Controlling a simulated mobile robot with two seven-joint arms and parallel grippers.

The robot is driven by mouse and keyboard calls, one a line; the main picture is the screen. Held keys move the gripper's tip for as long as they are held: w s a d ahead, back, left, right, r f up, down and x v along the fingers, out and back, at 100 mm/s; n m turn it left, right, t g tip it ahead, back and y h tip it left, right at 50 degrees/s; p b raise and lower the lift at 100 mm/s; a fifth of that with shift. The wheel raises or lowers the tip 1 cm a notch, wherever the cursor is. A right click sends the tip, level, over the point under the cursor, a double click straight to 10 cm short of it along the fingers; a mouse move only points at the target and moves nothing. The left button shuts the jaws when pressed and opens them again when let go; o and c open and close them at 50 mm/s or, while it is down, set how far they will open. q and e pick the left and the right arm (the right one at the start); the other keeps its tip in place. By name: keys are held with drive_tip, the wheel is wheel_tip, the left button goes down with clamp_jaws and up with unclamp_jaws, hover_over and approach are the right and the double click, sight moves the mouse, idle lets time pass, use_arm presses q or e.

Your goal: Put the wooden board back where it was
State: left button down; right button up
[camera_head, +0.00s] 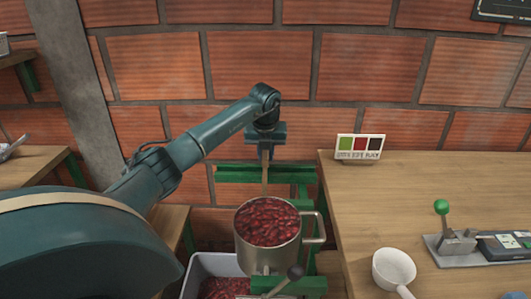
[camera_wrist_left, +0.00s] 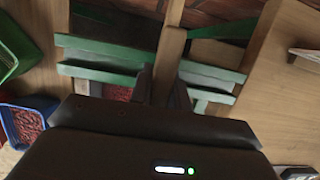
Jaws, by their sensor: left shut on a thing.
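The wooden board (camera_wrist_left: 168,60) is a narrow upright strip in the left wrist view, held between the fingers of my left gripper (camera_wrist_left: 164,88). In the head view my left gripper (camera_head: 265,142) points down, and the board (camera_head: 265,171) shows as a thin strip under it. The board is above or at the green frame (camera_head: 236,180), behind the metal pot. Green rails (camera_wrist_left: 110,50) lie on both sides of the board in the wrist view. I cannot tell whether its lower end touches the frame. My right gripper is not in view.
A metal pot (camera_head: 256,256) full of red cherries stands just in front of the frame. A grey bin (camera_head: 203,268) of cherries is below it. The wooden table (camera_head: 360,215) at right carries a colour sign (camera_head: 359,147), a white scoop (camera_head: 393,266) and a green-knobbed lever (camera_head: 442,207).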

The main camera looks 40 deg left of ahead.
use_arm(q)
drive_tip(key=shift+f, duration=0.2)
drive_tip(key=c, duration=1.3)
unclamp_jaws()
drive_tip(key=shift+r, duration=0.1)
drive_tip(key=shift+r, duration=0.35)
drive_tip(key=v, duration=1.1)
drive_tip(key=shift+d+r+p, duration=0.1)
drive_tip(key=shift+r+p, duration=0.25)
